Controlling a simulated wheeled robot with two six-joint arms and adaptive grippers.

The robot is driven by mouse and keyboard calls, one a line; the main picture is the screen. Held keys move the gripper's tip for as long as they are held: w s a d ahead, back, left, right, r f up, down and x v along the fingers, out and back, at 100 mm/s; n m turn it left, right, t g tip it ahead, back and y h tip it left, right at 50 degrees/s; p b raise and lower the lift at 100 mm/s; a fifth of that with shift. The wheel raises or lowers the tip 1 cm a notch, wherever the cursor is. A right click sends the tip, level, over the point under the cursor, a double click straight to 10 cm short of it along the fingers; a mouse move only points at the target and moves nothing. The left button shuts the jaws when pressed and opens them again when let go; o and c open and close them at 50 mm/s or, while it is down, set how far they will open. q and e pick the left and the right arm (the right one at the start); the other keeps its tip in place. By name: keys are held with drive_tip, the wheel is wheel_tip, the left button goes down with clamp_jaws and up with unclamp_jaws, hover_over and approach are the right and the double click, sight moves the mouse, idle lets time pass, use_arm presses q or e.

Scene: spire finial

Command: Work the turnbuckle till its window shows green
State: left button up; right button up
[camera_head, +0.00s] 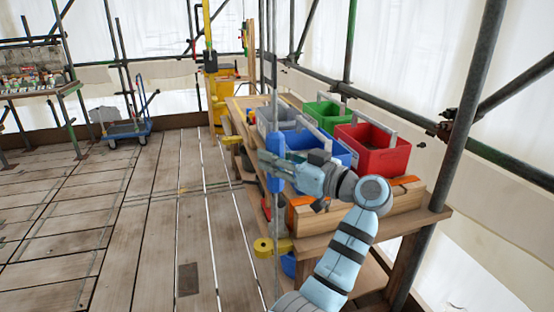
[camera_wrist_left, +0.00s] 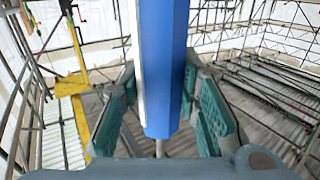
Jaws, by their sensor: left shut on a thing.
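The turnbuckle (camera_head: 276,144) is an upright blue body on a thin vertical rod, standing beside the bench's near edge in the head view. My left gripper (camera_head: 268,166) reaches it from the right and is shut on it at mid-height. In the left wrist view the turnbuckle's blue body (camera_wrist_left: 165,55) runs down between the green finger pads, with a pale strip along its left edge. The gripper hides part of the body. I cannot make out a window or its colour. My right gripper is not in view.
A wooden bench (camera_head: 318,243) holds grey, green, blue and red (camera_head: 372,150) crates just behind the turnbuckle. A yellow fitting (camera_head: 265,247) sits low on the rod. Scaffold poles stand at right. The plank floor (camera_head: 95,225) at left is open; a blue trolley (camera_head: 127,130) stands far back.

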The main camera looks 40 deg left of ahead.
use_arm(q)
drive_tip(key=o, duration=1.2)
drive_tip(key=shift+a, duration=0.1)
drive_tip(key=d, duration=0.7)
drive_tip(key=shift+s+d, duration=0.2)
drive_tip(key=shift+d, duration=0.1)
